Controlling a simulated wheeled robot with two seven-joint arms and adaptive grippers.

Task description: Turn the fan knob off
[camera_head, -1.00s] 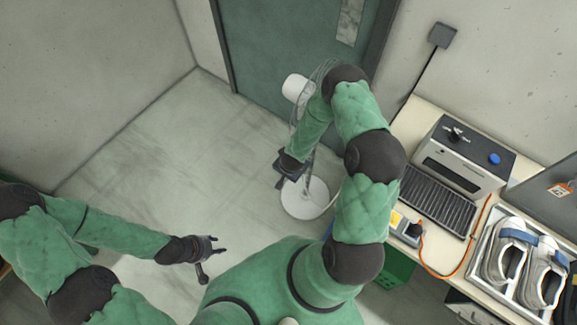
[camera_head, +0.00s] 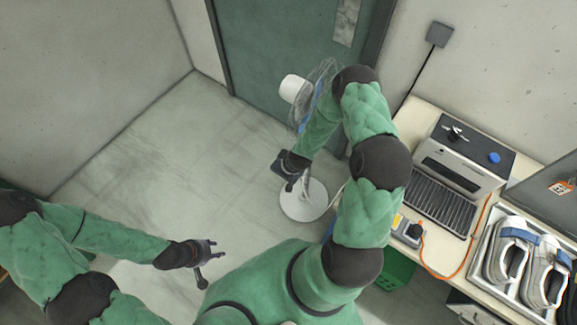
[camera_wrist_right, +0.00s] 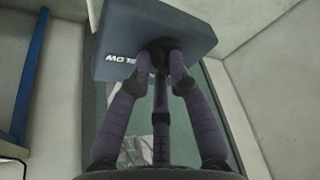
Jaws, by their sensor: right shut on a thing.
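The pedestal fan stands on the floor in front of the door, with a white motor housing (camera_head: 294,88), a wire cage (camera_head: 322,78) partly behind my right arm, and a round white base (camera_head: 303,208). Its dark control box (camera_wrist_right: 115,50) fills the top of the right wrist view, with white lettering including "LOW" upside down. My right gripper (camera_wrist_right: 160,55) has its fingers closed around the dark knob (camera_wrist_right: 160,44) on that box; the knob is mostly hidden by the fingers. My left gripper (camera_head: 210,260) is open and empty, away from the fan.
A workbench at right holds a grey machine (camera_head: 460,155) with a black knob and blue button, a small device with an orange cable (camera_head: 462,262), and a tray of shoes (camera_head: 520,262). A green crate (camera_head: 396,270) is below. The floor at left is clear.

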